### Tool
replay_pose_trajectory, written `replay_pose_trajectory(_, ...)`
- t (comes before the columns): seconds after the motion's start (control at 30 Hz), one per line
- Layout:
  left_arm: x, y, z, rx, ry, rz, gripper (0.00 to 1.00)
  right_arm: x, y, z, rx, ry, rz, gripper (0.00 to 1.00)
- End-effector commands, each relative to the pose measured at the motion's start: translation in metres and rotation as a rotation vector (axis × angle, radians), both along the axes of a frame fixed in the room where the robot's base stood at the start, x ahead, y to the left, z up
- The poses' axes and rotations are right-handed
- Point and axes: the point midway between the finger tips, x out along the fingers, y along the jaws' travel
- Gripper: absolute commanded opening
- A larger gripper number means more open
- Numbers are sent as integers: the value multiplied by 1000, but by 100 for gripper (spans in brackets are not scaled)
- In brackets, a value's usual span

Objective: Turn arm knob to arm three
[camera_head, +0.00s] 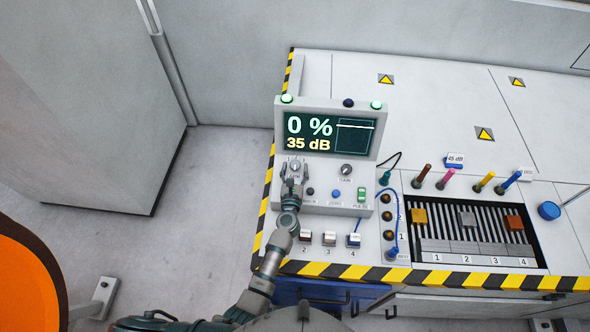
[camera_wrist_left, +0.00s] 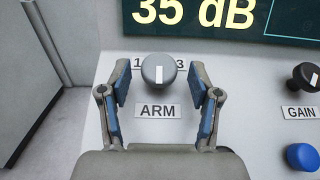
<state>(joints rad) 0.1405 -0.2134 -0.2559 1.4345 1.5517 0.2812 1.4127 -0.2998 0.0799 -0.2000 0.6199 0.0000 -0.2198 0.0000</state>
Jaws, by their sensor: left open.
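The arm knob (camera_wrist_left: 158,72) is a round grey knob with a white pointer line, above a label reading ARM. In the head view the arm knob (camera_head: 295,165) sits on the console front below the screen. My left gripper (camera_wrist_left: 160,108) is open, with one blue-padded finger on each side of the knob, apart from it. In the head view my left gripper (camera_head: 293,176) is just below the knob. My right gripper is not in view.
The screen (camera_head: 328,132) reads 0 % and 35 dB. Several coloured probes and a slotted tray (camera_head: 470,262) lie farther right.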

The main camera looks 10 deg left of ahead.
Motion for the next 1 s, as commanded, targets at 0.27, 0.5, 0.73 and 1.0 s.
replay_pose_trajectory(0.27,0,0,0,1,0,0,20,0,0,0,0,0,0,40)
replay_pose_trajectory(0.5,0,0,0,2,0,-4,4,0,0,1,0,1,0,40)
replay_pose_trajectory(0.73,0,1,2,27,0,-54,4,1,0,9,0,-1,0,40)
replay_pose_trajectory(1.0,1,5,3,106,0,-223,4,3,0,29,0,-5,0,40)
